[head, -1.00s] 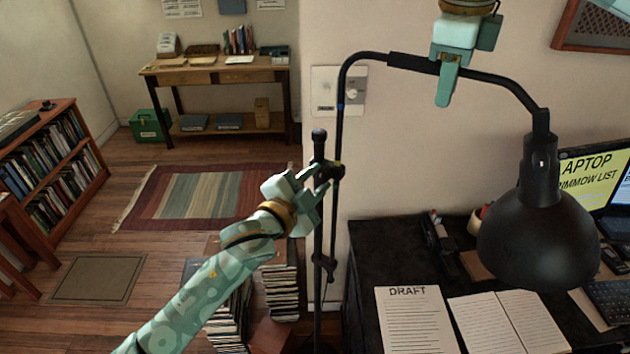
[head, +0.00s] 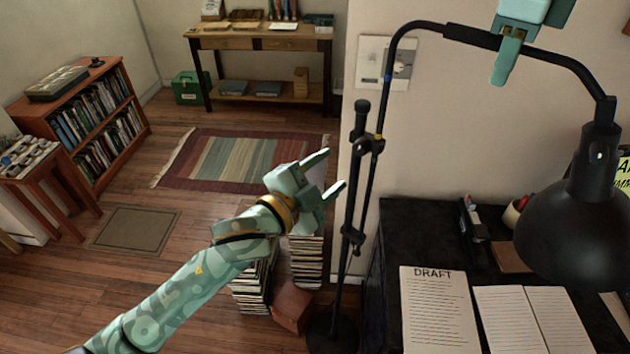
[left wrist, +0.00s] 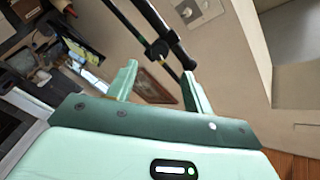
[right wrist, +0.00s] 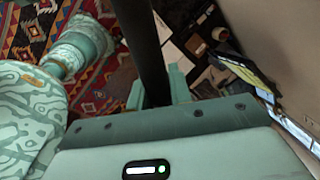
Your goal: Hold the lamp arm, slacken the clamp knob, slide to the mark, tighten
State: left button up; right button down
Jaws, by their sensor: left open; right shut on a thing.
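The black floor lamp has a stand pole (head: 348,215) and a thinner bent lamp arm (head: 440,28) with a black shade (head: 575,225). A clamp with its knob (head: 367,144) joins arm and pole near the pole top, with a small yellow spot beside it. A blue mark (head: 388,78) sits on the arm above the clamp. My left gripper (head: 332,171) is open and empty, left of the clamp and apart from it. The left wrist view shows the clamp (left wrist: 158,48) beyond its fingers. My right gripper (head: 505,58) is shut on the lamp arm, a dark bar in the right wrist view (right wrist: 138,45).
A black desk (head: 410,222) with a DRAFT sheet (head: 440,310) and an open notebook (head: 530,320) stands right of the pole. Book stacks (head: 306,262) and a reddish-brown box (head: 292,305) are near the lamp base (head: 332,335). A striped rug (head: 240,160) lies behind.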

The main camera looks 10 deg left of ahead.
aim_at(359, 151)
pick_arm(q)
jog(key=shift+v, duration=1.9)
pick_arm(e)
jog(key=shift+r, duration=0.1)
notch_tip(359, 151, down, 12)
jog(key=shift+r, duration=0.25)
dwell(1.1)
pick_arm(q)
jog(key=shift+w+r, duration=0.1)
dwell(1.1)
jog(key=w+d+n, duration=0.2)
jog(key=w+n, duration=0.1)
jog(key=w+d+n, duration=0.2)
jog(key=w+n, duration=0.2)
jog(key=w+d+n, duration=0.2)
jog(key=w+n, duration=0.1)
jog(key=n, duration=0.1)
jog(key=shift+w+d+f+t+y, duration=0.15)
jog(key=shift+w+f+t+y, duration=0.15)
jog(key=shift+t+y, duration=0.1)
dwell(0.3)
